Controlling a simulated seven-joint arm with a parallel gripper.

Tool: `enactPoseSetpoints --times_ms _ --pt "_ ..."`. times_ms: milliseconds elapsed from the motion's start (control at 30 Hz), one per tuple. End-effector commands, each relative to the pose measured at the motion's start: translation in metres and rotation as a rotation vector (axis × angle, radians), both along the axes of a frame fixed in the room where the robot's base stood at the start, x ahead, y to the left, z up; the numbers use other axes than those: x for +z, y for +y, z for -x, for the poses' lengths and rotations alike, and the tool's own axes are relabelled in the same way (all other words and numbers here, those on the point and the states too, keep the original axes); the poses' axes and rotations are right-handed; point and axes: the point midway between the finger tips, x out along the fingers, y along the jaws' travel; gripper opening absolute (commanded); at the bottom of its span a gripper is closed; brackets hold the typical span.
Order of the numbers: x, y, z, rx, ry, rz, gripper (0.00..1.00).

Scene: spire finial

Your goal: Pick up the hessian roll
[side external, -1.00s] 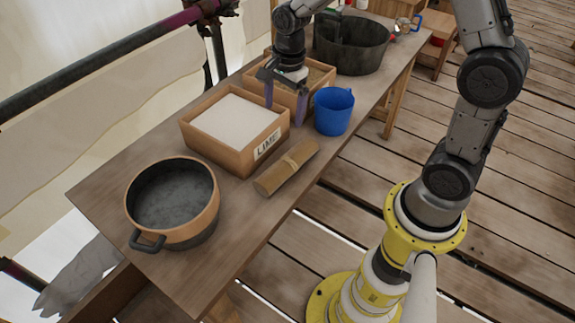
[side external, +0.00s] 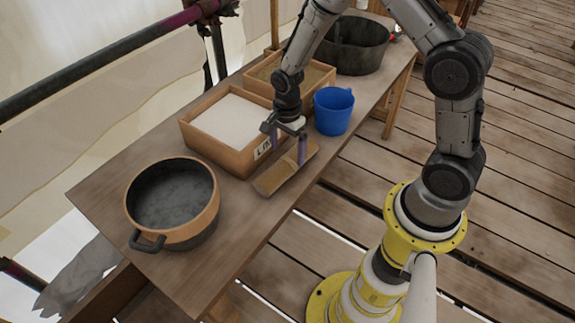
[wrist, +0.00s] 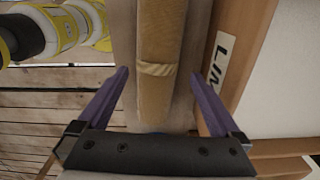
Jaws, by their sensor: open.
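The hessian roll (side external: 274,179) is a tan cylinder with a tie around its middle. It lies on the wooden table in front of the box labelled LIME. My gripper (side external: 288,156) is open above the far part of the roll, one purple finger on each side in the side view. In the wrist view the hessian roll (wrist: 159,50) runs lengthwise between the two purple fingers of my gripper (wrist: 160,88). The fingers appear apart from it. How far the fingertips are above the table I cannot tell.
The LIME box (side external: 190,137) of white powder stands right behind the roll. A blue mug (side external: 333,112) stands to its right, a black pot with a terracotta rim (side external: 207,213) to its left. Another box (side external: 322,78) and a dark tub (side external: 352,48) are farther back. The table front (side external: 220,258) is bare.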

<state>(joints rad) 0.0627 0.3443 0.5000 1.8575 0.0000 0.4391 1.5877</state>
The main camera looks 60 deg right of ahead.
Motion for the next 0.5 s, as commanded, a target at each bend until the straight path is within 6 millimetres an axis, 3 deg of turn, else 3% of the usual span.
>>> enactPoseSetpoints --times_ms 233,500 --pt "-0.035 0.005 0.005 0.0 0.004 0.0 1.0" --pt "-0.04 0.005 0.004 0.0 0.0 0.0 1.0"
